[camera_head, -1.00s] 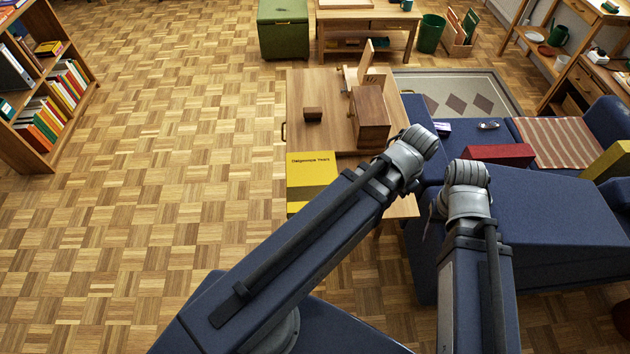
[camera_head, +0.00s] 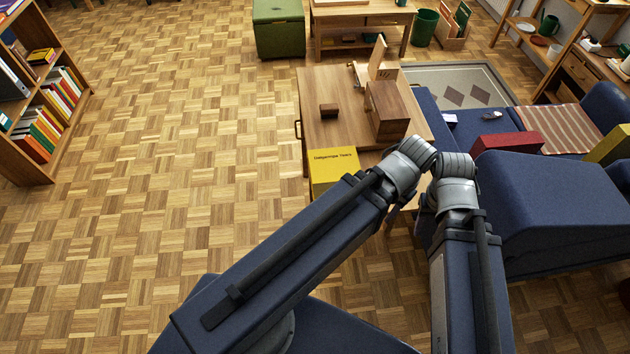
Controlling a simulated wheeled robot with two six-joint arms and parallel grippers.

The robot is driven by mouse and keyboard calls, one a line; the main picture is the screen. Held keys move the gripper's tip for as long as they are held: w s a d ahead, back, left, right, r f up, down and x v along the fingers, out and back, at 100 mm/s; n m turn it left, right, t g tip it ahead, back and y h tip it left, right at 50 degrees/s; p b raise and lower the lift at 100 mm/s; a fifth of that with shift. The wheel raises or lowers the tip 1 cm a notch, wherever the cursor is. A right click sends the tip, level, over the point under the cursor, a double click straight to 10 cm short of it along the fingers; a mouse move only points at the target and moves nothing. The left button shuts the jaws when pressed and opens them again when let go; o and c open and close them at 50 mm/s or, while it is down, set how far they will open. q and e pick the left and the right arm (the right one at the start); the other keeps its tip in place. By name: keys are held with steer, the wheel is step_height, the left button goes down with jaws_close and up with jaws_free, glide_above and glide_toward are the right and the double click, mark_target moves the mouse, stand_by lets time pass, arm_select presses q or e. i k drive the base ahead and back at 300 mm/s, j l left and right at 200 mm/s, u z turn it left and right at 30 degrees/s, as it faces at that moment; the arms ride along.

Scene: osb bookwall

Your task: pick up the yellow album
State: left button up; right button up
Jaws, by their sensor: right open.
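The yellow album (camera_head: 333,165) lies at the near left edge of a low wooden table (camera_head: 345,88). Dark lettering runs along its far edge, and my left forearm covers its near part. My left arm's wrist is just right of the album, and its gripper is hidden from view. My right gripper (camera_head: 424,212) shows only a small part below the right wrist, near the table's near right corner. It is open, to the right of the album and apart from it.
A wooden box (camera_head: 386,112) and a small brown block (camera_head: 329,110) stand on the table. A bookshelf (camera_head: 62,140) is at far left. The parquet floor between is clear.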

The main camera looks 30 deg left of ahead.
mark_target(326, 167)
steer(key=k+j, duration=0.15)
steer(key=j, duration=0.2)
steer(key=k+j, duration=0.2)
steer(key=j, duration=0.15)
steer(key=k+j, duration=0.15)
steer(key=j, duration=0.25)
steer(key=k+j, duration=0.15)
steer(key=j, duration=0.2)
